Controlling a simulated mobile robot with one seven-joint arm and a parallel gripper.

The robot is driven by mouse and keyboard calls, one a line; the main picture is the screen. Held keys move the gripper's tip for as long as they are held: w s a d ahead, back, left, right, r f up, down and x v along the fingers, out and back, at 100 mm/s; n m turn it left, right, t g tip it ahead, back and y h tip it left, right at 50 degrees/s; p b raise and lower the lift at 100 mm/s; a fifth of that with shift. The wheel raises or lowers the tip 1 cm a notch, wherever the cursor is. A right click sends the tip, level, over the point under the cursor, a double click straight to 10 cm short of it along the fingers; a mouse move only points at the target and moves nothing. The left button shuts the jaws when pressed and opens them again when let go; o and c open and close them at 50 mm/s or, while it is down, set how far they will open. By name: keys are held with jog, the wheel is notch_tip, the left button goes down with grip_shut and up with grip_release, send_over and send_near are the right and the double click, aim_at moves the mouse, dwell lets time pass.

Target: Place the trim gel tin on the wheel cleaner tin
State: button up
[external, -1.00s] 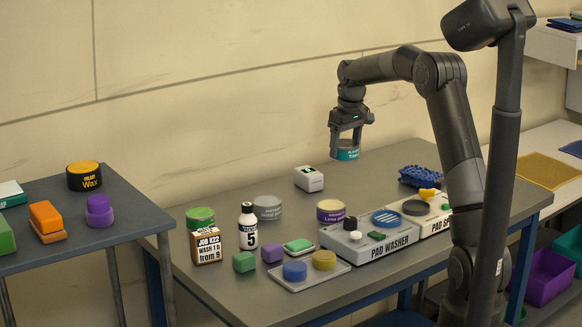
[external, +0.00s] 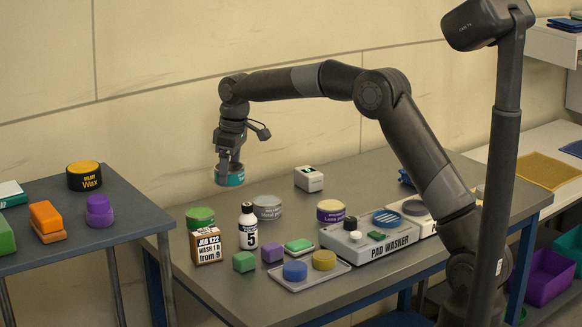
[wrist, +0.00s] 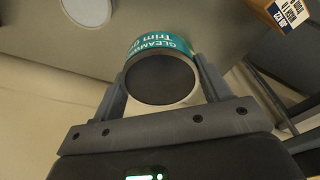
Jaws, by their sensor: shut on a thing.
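My gripper (external: 229,166) is shut on the teal trim gel tin (external: 230,179), which hangs upright above the table, over the area of the green tin and the grey tin. In the wrist view the trim gel tin (wrist: 160,78) sits between both fingers, its dark round face towards the camera. No label that I can read says wheel cleaner. The green-topped tin (external: 200,214) stands behind the job box, its label mostly hidden. A grey tin (external: 267,203) reads like metal polish. A purple tin with a yellowish top (external: 330,210) stands further right.
A white bottle (external: 248,229) and the job box (external: 207,246) stand close by the green tin. A side table (external: 120,222) is at the left.

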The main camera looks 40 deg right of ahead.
jog(key=a+f, duration=0.1)
jog(key=a, duration=0.1)
jog(key=w+a+f, duration=0.1)
jog(key=a, duration=0.1)
jog(key=a+f, duration=0.2)
jog(key=shift+w+a, duration=0.3)
jog(key=shift+a, duration=0.05)
jog(key=shift+f, duration=2.05)
jog(key=shift+f, duration=0.1)
jog(key=o, duration=1.1)
jog(key=shift+o, duration=0.2)
notch_tip(320, 180, up, 12)
jog(key=s+d, duration=0.1)
jog(key=shift+s, duration=0.15)
